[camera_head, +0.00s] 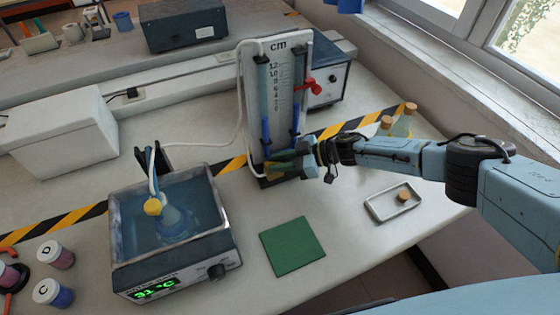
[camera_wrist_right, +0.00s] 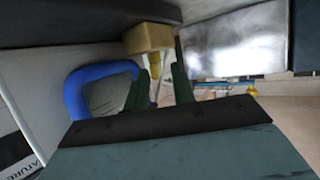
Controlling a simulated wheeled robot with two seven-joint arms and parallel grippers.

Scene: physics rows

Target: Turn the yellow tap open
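The white board marked "cm" (camera_head: 292,62), with glass tubes on its front, stands upright on the bench. My right gripper (camera_head: 284,166) is low at the front of this board. A small yellowish part (camera_head: 279,166) shows at its fingertips, partly hidden. In the right wrist view a yellow piece (camera_wrist_right: 153,71) below a tan block (camera_wrist_right: 148,38) lies between the two dark fingers (camera_wrist_right: 160,88). The fingers stand apart with gaps beside the piece; I see no clear grip on it. Whether this piece is the tap's handle is unclear. My left gripper is not in view.
A red tap (camera_head: 312,86) sticks out on the board's right. A water bath (camera_head: 222,243) reading 31 °C stands to the left, with a yellow-topped flask (camera_head: 175,222) in it. A green mat (camera_head: 292,247) and a small tray (camera_head: 379,210) lie in front. Corked flasks (camera_head: 402,126) stand behind my right arm.

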